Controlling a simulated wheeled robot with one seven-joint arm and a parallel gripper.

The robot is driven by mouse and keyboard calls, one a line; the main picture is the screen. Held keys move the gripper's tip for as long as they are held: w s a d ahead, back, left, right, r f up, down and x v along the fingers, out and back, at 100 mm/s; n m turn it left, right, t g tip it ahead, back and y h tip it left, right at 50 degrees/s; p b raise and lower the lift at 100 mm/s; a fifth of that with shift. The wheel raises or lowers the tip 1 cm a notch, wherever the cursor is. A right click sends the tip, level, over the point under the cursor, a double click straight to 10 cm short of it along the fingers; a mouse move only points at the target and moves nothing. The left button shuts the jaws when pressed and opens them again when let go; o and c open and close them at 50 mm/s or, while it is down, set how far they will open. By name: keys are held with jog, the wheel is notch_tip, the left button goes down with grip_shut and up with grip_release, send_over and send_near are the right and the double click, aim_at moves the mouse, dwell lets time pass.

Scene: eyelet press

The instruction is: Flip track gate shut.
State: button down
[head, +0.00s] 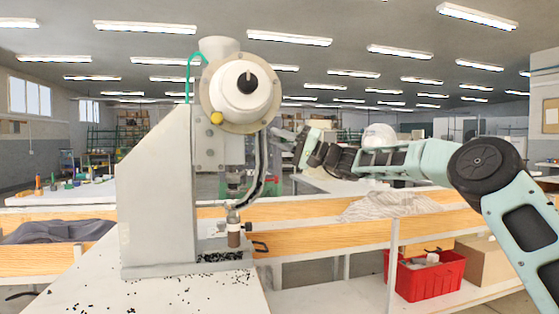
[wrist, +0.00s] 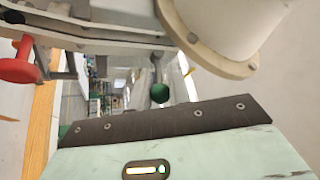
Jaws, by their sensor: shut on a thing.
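The eyelet press (head: 160,195) stands on the white bench, with a dark curved track (head: 262,170) down the right side of its head. My gripper (head: 278,140) reaches in from the right at the upper end of this track. It is small and dark here, and its fingertips are hard to make out. In the wrist view, a round green knob (wrist: 160,93) shows just beyond the dark edge of my gripper. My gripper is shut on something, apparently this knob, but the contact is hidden. I cannot make out the gate's plate or its angle.
A red knob (wrist: 18,65) and the press's round pale housing (wrist: 205,35) are close by in the wrist view. Small dark eyelets lie scattered on the bench (head: 90,290). A red bin (head: 425,275) stands lower right.

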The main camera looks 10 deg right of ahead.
jog(key=f+m+t+b, duration=0.1)
jog(key=b, duration=0.2)
jog(key=shift+y, duration=0.3)
jog(key=shift+b, duration=0.65)
jog(key=shift+r+m+t+b, duration=0.1)
jog(key=shift+m+t+b, duration=0.2)
jog(key=shift+t+b, duration=0.25)
jog(key=c, duration=1.6)
grip_release()
jog(key=shift+c, duration=0.2)
jog(key=b+v, duration=0.2)
jog(key=v, duration=1.5)
jog(key=shift+f+b, duration=0.3)
jog(key=shift+w+d, duration=0.1)
